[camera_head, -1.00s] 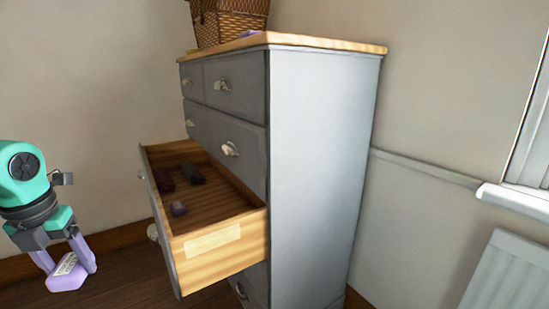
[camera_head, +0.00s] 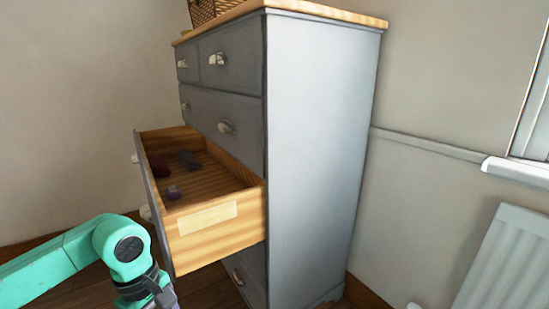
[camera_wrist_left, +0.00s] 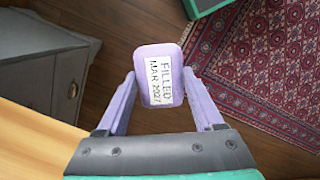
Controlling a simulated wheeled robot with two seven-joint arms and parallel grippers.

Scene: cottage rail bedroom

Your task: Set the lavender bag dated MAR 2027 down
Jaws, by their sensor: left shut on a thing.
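The lavender bag (camera_wrist_left: 158,75) has a white label reading FILLED MAR 2027 and shows in the left wrist view. My left gripper (camera_wrist_left: 160,90) is shut on it, one finger at each side, with the floor far below. In the head view my left arm reaches in at the lower left, beside the open drawer's front. There the wrist (camera_head: 150,285) is at the bottom edge, and the fingers and bag are mostly out of frame. My right gripper is not in view.
The grey dresser (camera_head: 320,150) has an open wooden drawer (camera_head: 215,225) holding a dark red item (camera_head: 159,165), a dark item (camera_head: 188,159) and a small purple item (camera_head: 174,192). A basket (camera_head: 210,10) stands on top. A patterned rug (camera_wrist_left: 265,70) lies on the floor.

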